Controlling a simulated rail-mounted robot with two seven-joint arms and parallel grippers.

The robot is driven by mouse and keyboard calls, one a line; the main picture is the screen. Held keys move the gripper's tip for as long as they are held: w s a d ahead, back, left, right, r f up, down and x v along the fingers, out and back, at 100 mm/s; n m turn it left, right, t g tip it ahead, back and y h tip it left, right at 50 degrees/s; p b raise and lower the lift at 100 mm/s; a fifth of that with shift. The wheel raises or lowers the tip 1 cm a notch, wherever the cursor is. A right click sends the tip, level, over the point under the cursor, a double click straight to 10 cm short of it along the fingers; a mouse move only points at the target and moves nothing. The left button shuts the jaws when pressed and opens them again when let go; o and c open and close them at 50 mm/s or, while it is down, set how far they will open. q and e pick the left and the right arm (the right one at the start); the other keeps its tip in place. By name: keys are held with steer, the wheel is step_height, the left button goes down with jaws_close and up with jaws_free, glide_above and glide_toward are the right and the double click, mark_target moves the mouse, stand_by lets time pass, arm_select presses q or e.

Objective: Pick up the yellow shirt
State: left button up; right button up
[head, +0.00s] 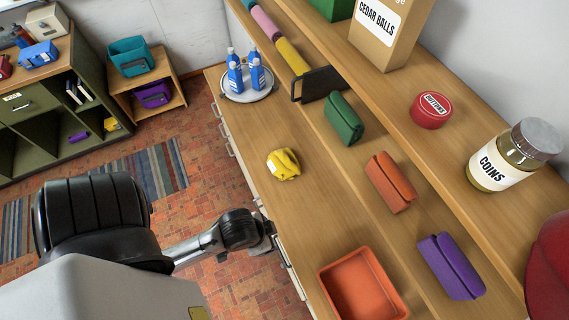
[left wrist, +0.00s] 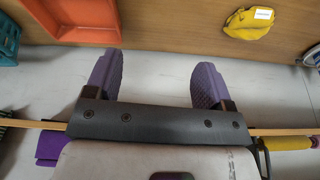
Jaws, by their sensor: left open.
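The yellow shirt (head: 283,164) lies as a small folded bundle with a white label on the wooden counter, near its front edge. In the left wrist view the yellow shirt (left wrist: 249,24) is at the upper right, beyond the fingers and apart from them. My left gripper (left wrist: 155,82) is open and empty, with two purple fingers spread wide in front of pale drawer fronts. In the head view the end of my left arm is beside the counter's front edge, nearer me than the shirt; its fingers cannot be made out there. My right gripper is not in view.
An orange tray (head: 325,272) sits on the counter nearer me. A round tray (head: 232,97) with blue bottles stands farther back. Green (head: 344,118), orange (head: 391,182) and purple (head: 451,266) folded bundles lie to the right. The counter around the shirt is clear.

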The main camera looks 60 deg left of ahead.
arm_select(q)
steer(key=w+f+m+h+b, duration=0.1)
steer(key=w+f+m+b, duration=0.5)
steer(key=w+f+b, duration=0.45)
steer(key=m+g+y+b, duration=0.1)
steer(key=m+g+b, duration=0.5)
steer(key=b, duration=1.3)
glide_above(284, 156)
step_height(284, 156, down, 6)
steer(key=m+t, duration=0.2)
steer(key=f, duration=0.8)
steer(key=shift+w+a, duration=0.3)
steer(key=shift+w, duration=0.1)
steer(key=shift+s+d+f+b, duration=0.15)
steer(key=shift+f+b, duration=0.15)
steer(key=shift+f, duration=1)
steer(key=shift+s+d+f+b, duration=0.15)
steer(key=shift+f+b, duration=0.1)
steer(key=shift+f, duration=1.05)
